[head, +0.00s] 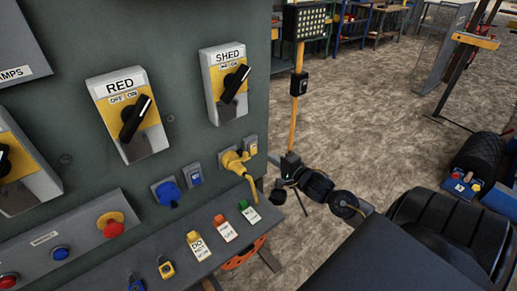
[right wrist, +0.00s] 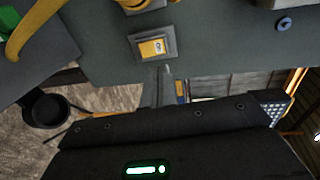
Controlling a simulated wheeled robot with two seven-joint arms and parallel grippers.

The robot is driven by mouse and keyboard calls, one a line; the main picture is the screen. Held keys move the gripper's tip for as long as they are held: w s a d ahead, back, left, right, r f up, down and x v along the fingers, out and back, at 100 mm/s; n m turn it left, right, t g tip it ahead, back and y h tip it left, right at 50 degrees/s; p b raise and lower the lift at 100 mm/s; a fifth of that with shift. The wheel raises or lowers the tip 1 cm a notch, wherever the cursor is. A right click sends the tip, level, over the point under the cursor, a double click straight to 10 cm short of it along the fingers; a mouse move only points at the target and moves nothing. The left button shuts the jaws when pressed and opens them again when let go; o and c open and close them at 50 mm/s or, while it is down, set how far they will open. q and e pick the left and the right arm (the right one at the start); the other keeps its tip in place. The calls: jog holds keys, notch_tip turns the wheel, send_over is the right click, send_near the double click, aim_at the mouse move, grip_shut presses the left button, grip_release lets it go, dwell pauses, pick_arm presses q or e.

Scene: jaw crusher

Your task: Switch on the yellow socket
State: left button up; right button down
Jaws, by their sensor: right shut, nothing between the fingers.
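The yellow socket (head: 232,158) is on the grey-green panel, with a yellow plug and cable in it. Its small switch (head: 250,145) sits just right of it, a yellow rocker in a grey frame. The switch also shows in the right wrist view (right wrist: 152,47), above my fingertips. The rocker's on or off position is too small to tell. My right gripper (head: 287,163) is shut and empty, to the right of and a little below the switch, apart from it in the picture. In the right wrist view its fingers (right wrist: 157,84) point toward the switch. My left gripper is not in view.
A blue socket (head: 166,191) with its own blue switch (head: 195,175) is to the left. The RED (head: 128,115) and SHED (head: 226,83) rotary switches are above. A ledge with tagged padlocks (head: 197,246) juts out below. A yellow post (head: 298,95) stands behind my gripper.

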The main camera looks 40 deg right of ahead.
jog(key=w, duration=0.3)
jog(key=w+f+p, duration=0.1)
jog(key=w, duration=0.4)
jog(key=shift+w+d+f+p, duration=0.1)
jog(key=shift+w+f+p, duration=0.1)
jog(key=shift+w+p, duration=0.15)
jog(key=shift+w+r, duration=0.15)
jog(key=shift+w, duration=0.05)
jog(key=shift+p, duration=0.4)
jog(key=p, duration=0.2)
send_near(253, 145)
jog(key=s+r, duration=0.5)
jog(key=shift+s, duration=0.25)
